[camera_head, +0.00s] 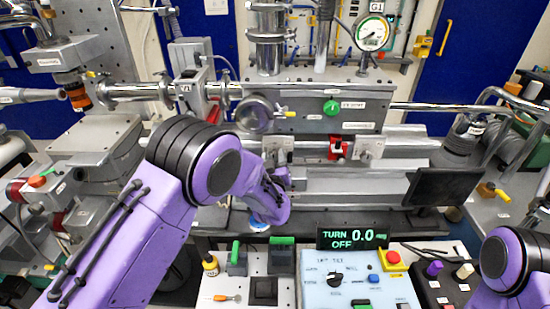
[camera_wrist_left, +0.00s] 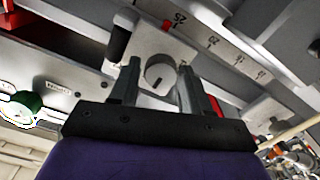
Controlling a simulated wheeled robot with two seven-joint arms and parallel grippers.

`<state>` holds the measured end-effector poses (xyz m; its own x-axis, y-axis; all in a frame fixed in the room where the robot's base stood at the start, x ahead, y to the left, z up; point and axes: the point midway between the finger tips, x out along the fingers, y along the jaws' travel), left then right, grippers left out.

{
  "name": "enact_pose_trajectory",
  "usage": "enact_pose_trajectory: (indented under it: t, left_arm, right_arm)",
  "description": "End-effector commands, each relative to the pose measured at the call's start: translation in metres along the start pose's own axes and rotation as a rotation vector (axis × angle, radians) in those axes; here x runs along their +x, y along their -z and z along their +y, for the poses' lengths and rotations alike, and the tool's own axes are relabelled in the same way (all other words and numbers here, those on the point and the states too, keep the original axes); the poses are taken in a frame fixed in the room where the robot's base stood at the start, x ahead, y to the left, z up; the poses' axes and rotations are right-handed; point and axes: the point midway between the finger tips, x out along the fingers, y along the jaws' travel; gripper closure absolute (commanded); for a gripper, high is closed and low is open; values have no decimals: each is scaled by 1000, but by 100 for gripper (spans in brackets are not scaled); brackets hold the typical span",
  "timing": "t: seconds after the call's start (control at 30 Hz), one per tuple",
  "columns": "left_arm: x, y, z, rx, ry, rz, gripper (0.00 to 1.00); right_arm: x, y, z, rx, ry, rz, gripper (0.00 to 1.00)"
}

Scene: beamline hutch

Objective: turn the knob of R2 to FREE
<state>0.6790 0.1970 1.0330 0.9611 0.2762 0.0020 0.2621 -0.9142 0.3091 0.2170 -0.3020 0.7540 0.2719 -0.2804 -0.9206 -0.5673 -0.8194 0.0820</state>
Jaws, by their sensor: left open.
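My left gripper (camera_head: 274,176) is in front of the rail in the head view, with its fingers largely hidden by my wrist. In the left wrist view the gripper (camera_wrist_left: 158,72) is open. A round grey knob (camera_wrist_left: 160,74) with a short dark mark shows between its fingertips, on a pale rider block (camera_wrist_left: 150,42); I cannot tell whether the fingers touch it. Grey riders (camera_head: 278,150) (camera_head: 370,148) and a red clamp (camera_head: 338,149) sit along the rail. I cannot read an R2 or FREE label. My right gripper is out of view.
A green knob (camera_head: 331,107) is on the grey housing above the rail. A dark screen (camera_head: 443,188) stands at the right of the rail. Below are a control box (camera_head: 325,294) with a "TURN OFF 0.0" display (camera_head: 352,238) and a red button (camera_head: 393,257).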

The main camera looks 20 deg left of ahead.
Motion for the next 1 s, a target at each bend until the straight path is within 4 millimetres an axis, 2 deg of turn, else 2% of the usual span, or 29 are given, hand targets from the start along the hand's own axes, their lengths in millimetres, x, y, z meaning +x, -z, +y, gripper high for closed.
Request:
enact_pose_trajectory:
  t: [0.07,0.2,0.67,1.0]
  left_arm:
    - [0,0,0,0,0,0,53]
    - [0,0,0,0,0,0,94]
    - [0,-2,0,-61,-1,0,94]
    - [0,-4,-2,-319,1,0,94]
  right_arm:
    - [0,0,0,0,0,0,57]
    - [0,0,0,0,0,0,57]
    - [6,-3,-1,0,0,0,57]
    - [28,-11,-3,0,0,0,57]
